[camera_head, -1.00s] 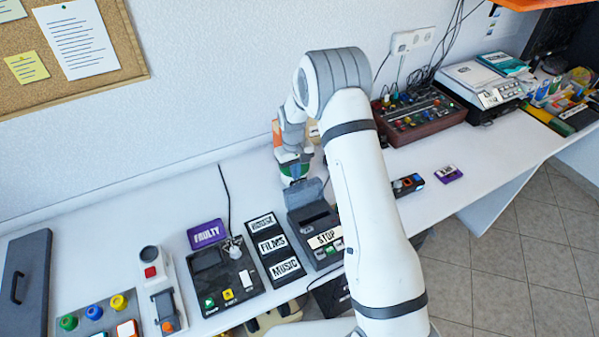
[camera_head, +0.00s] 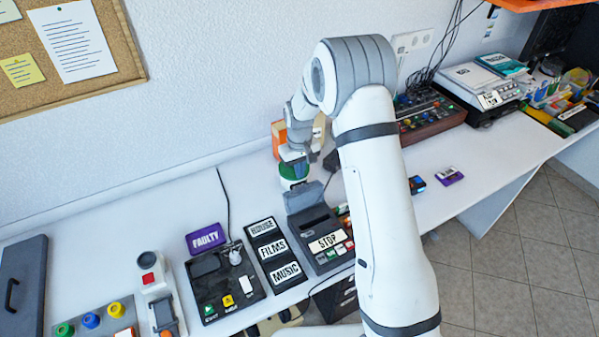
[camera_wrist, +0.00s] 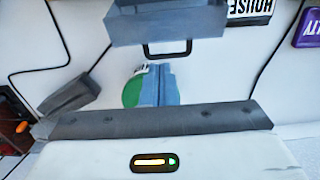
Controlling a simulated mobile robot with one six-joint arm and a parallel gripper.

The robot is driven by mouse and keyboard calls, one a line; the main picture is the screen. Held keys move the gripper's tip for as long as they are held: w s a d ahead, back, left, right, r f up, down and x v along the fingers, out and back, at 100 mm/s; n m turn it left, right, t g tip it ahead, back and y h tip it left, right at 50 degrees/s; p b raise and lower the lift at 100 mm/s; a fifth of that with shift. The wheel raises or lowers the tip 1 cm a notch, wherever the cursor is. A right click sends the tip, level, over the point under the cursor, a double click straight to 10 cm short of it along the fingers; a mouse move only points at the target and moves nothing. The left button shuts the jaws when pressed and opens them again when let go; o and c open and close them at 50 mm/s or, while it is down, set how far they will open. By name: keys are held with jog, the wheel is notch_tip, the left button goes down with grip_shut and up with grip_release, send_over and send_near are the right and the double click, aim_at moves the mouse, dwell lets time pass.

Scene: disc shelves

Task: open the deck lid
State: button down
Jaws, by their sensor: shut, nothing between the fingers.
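The deck (camera_head: 326,252) is a dark grey box with a STOP label and small coloured buttons, on the white table. Its grey lid (camera_head: 304,197) stands raised at the deck's back edge. In the wrist view the lid (camera_wrist: 165,25) shows at the top, with a dark U-shaped handle (camera_wrist: 168,50). My gripper (camera_head: 293,184) is just behind the lid in the head view. In the wrist view the shut, empty fingers (camera_wrist: 152,86) lie below the handle, apparently apart from it. My arm covers some of the table right of the deck.
A HOUSE, FILMS, MUSIC rack (camera_head: 272,250) stands close left of the deck. Left of that are a black player (camera_head: 225,285) and a purple FAULTY tray (camera_head: 205,238). An orange item (camera_head: 279,138) stands behind my gripper. Table is free behind the rack.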

notch_tip(320, 180, up, 8)
jog(key=p, duration=0.3)
jog(key=shift+s+d, duration=0.2)
jog(key=shift+s, duration=0.1)
